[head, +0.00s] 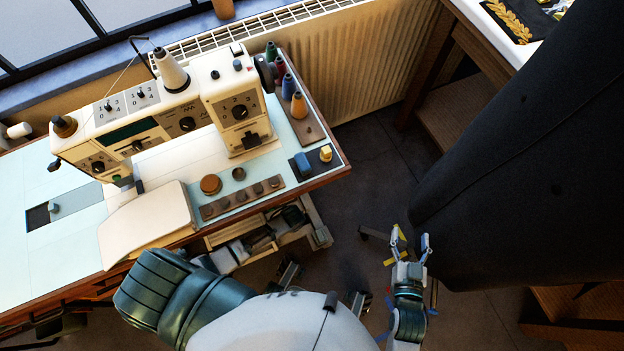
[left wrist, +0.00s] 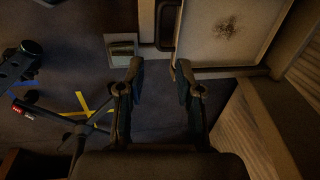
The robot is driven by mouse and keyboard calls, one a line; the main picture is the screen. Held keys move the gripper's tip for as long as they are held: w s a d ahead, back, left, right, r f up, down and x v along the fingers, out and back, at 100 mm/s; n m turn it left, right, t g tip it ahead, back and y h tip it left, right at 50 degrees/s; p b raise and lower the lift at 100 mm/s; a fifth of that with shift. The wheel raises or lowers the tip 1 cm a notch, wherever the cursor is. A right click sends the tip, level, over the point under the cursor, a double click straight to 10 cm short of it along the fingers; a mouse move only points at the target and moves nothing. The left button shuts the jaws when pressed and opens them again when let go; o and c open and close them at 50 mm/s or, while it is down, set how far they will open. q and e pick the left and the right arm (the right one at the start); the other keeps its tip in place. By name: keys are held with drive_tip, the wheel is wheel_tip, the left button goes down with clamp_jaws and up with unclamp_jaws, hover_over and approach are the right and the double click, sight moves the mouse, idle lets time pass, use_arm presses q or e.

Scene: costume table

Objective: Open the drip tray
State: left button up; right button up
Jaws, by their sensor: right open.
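A pale shallow tray with a dark stain in its middle, which looks like the drip tray (left wrist: 205,45), shows at the top right of the left wrist view. In the head view I cannot make it out for sure. My left gripper (left wrist: 160,82) is open, its two fingers apart with nothing between them. The right finger appears close to the tray's near left corner; I cannot tell whether it touches. In the head view the left gripper is not clearly visible beneath the table edge. My right gripper (head: 409,243) is open and empty above the floor, right of the table.
A cream sewing machine (head: 188,122) stands on the pale blue table (head: 60,262), with thread cones and small parts at its right end. A large dark hanging cloth (head: 515,165) fills the right side. The left wrist view shows a black stand (left wrist: 95,130) at left.

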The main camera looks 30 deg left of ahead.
use_arm(q)
drive_tip(key=f+b, duration=0.2)
drive_tip(key=f, duration=0.2)
drive_tip(key=a+f+b, duration=0.1)
drive_tip(key=f+b, duration=0.1)
drive_tip(key=f, duration=0.1)
drive_tip(key=w+f+b, duration=0.1)
drive_tip(key=f+b, duration=0.1)
drive_tip(key=f, duration=0.2)
drive_tip(key=shift+w+a+f, duration=0.1)
drive_tip(key=shift+a+f, duration=0.15)
drive_tip(key=shift+f, duration=0.05)
drive_tip(key=shift+d, duration=0.1)
use_arm(e)
drive_tip(key=s+r+m+t+y, duration=0.1)
drive_tip(key=s+r+t, duration=0.3)
drive_tip(key=r+t, duration=0.8)
drive_tip(key=shift+s+d+r+m, duration=0.2)
drive_tip(key=shift+s+r+m, duration=0.1)
drive_tip(key=shift+s+r, duration=0.05)
use_arm(q)
drive_tip(key=c, duration=0.6)
clamp_jaws()
use_arm(e)
drive_tip(key=shift+a, duration=0.1)
